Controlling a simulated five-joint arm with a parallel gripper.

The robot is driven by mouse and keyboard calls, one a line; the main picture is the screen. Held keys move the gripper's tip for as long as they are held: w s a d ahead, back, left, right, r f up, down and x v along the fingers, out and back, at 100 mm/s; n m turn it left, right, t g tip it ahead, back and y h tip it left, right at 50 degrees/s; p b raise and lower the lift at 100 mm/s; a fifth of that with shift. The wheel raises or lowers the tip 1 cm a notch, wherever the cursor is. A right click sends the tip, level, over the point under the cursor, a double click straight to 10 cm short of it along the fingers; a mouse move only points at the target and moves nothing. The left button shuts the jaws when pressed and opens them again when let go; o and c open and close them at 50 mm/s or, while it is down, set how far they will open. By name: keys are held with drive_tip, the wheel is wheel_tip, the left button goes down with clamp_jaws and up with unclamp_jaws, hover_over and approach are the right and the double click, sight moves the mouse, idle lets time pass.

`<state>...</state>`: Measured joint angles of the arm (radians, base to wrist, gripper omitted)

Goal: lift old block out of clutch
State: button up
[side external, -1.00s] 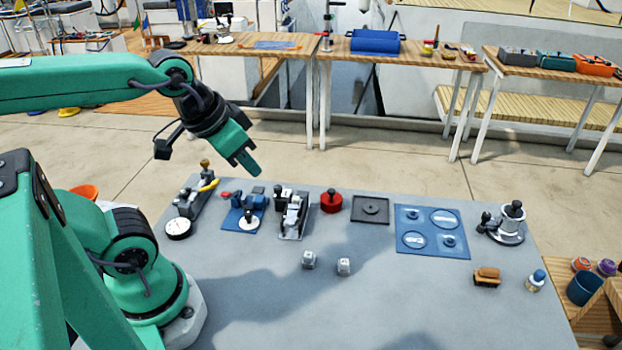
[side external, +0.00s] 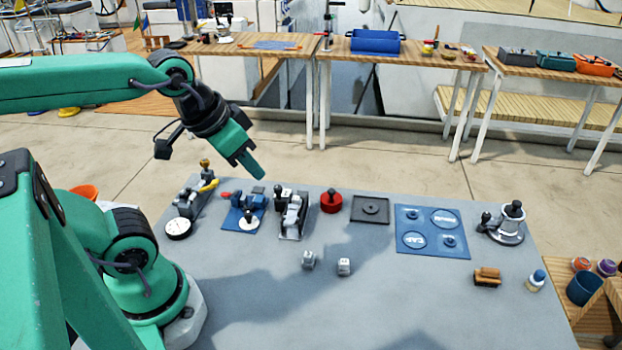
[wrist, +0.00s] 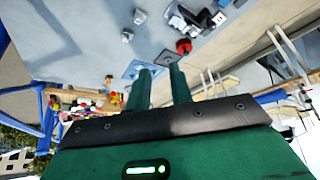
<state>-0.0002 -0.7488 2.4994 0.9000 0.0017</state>
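The clutch (side external: 290,228) is a grey metal device with black parts, standing on the grey table near its far edge. A pale grey piece (side external: 293,212) sits in its middle; I cannot tell for sure that it is the old block. Two small grey blocks, one on the left (side external: 308,260) and one on the right (side external: 344,267), lie on the table in front of it. My gripper (side external: 252,165) hangs above and left of the clutch, well clear of the table. In the wrist view its two green fingers (wrist: 161,80) stand apart with nothing between them.
Left of the clutch are a blue vise (side external: 248,203) and a device with a yellow handle (side external: 190,203). To the right are a red knobbed puck (side external: 331,201), a dark square tray (side external: 371,210), a blue mat (side external: 418,245) and a winch (side external: 508,225). The table front is free.

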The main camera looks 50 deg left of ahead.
drive_tip(key=shift+w, duration=0.1)
drive_tip(key=m+g, duration=0.5)
drive_tip(key=m, duration=0.4)
hover_over(296, 198)
drive_tip(key=f, duration=1.1)
drive_tip(key=shift+d+f, duration=0.35)
drive_tip(key=shift+w+a+f+g, duration=0.1)
drive_tip(key=shift+a+f+g, duration=0.2)
drive_tip(key=shift+f, duration=0.25)
drive_tip(key=shift+f, duration=0.1)
drive_tip(key=shift+a+f, duration=0.15)
drive_tip(key=shift+f, duration=3.65)
drive_tip(key=shift+c, duration=0.4)
